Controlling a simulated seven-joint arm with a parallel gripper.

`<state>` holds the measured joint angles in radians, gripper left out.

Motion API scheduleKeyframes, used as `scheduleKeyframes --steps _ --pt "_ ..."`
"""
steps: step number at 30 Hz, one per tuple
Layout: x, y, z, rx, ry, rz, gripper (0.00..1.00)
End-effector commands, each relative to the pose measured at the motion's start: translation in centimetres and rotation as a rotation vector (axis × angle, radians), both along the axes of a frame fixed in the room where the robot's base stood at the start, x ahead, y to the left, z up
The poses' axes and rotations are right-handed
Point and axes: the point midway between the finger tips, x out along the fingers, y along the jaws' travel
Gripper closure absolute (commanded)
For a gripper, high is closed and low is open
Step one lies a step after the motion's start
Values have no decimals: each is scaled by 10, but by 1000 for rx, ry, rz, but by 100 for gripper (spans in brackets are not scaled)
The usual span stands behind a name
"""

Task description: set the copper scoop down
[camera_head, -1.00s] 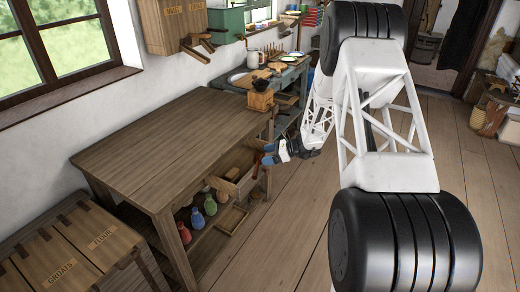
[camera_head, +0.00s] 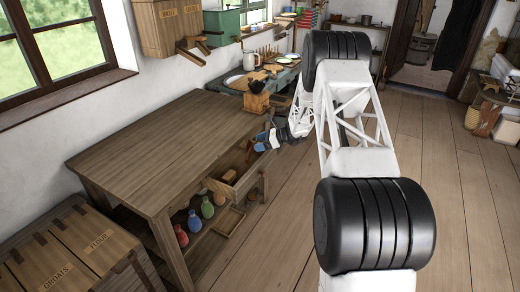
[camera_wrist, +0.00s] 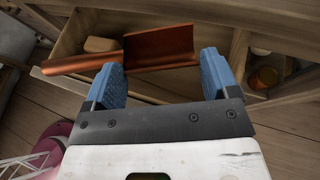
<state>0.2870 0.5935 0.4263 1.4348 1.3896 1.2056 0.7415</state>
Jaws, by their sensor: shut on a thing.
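The copper scoop (camera_wrist: 160,46) shows in the wrist view as a curved copper trough, with a long copper strip reaching left across one finger. In the head view it is a small reddish-brown piece (camera_head: 250,151) at the bench's right edge. My gripper (camera_wrist: 160,72) has its two blue fingers shut on the scoop; the exact contact is partly hidden. In the head view my gripper (camera_head: 264,140) is beside the bench top's right edge, above an open drawer (camera_head: 243,180). The scoop is held up over the drawer.
The wooden bench top (camera_head: 165,145) is bare. Several coloured bottles (camera_head: 207,207) stand on its lower shelf. Lidded bins (camera_head: 75,250) stand at the near left. Floor to the right is open.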

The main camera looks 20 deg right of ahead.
Motion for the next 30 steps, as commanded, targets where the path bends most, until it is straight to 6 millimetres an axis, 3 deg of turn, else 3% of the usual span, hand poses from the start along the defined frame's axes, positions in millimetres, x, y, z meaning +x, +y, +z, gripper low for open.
scheduleKeyframes --steps 11,22,30 --pt "1 0 -1 0 0 0 45" --pt "1 0 -32 0 0 0 45" --pt "1 0 -34 0 -1 -1 45"
